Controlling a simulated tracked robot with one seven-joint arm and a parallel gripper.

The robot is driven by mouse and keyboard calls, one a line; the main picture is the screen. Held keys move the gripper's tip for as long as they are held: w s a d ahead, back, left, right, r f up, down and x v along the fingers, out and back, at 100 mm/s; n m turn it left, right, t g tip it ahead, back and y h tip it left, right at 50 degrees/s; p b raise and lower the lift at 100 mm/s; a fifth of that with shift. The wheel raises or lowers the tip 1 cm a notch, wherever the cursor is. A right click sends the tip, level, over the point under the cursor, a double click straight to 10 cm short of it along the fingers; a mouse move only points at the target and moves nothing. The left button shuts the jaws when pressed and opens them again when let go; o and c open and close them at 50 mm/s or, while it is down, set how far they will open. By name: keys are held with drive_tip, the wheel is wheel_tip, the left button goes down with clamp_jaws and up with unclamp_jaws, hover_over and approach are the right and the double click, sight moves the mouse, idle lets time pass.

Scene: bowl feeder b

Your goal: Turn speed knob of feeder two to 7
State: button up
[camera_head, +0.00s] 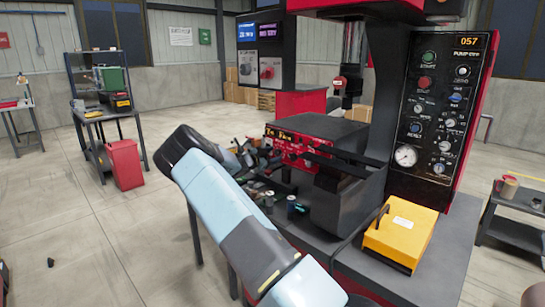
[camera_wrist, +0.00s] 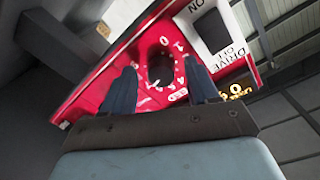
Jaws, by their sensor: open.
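In the wrist view a black round knob (camera_wrist: 160,62) sits on a red panel (camera_wrist: 92,92), ringed by white dial numbers. The number its pointer faces is too small and tilted to read. My gripper (camera_wrist: 159,70) is open, with one finger on each side of the knob; I cannot tell whether they touch it. In the head view a red control box (camera_head: 300,150) with amber displays stands on the machine table, beyond my light-blue arm. My gripper and the knob cannot be made out clearly there. No feeder number is legible.
A white DRIVE ON/OFF switch plate (camera_wrist: 212,30) and an amber display (camera_wrist: 238,92) are close to the right finger. A black control panel (camera_head: 437,110) and a yellow box (camera_head: 400,235) stand to the right. Small parts lie near the arm. The floor at left is mostly clear.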

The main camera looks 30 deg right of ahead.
drive_tip(key=v, duration=1.3)
drive_tip(key=shift+a, duration=0.4)
drive_tip(key=s+d+r+n+g+y, duration=0.2)
drive_tip(key=s+r+y, duration=0.2)
drive_tip(key=s, duration=0.6)
drive_tip(key=s+d+r+n+g+y, duration=0.1)
drive_tip(key=s+r+n+g+y, duration=0.2)
drive_tip(key=s, duration=0.8)
drive_tip(key=s+a+r+n+t+y, duration=0.1)
drive_tip(key=s+a+r+n+y, duration=0.2)
drive_tip(key=s, duration=0.8)
drive_tip(key=s+a+r+n+t+y, duration=0.2)
drive_tip(key=s+a+r+n, duration=0.3)
drive_tip(key=s, duration=0.7)
drive_tip(key=s+a+r+n+t+y, duration=0.2)
drive_tip(key=s+a+r+n+y, duration=0.3)
drive_tip(key=s+a+n, duration=0.2)
drive_tip(key=s+a, duration=0.2)
drive_tip(key=s, duration=0.2)
drive_tip(key=shift+s+a, duration=0.2)
drive_tip(key=shift+s, duration=0.15)
drive_tip(key=shift+d, duration=0.1)
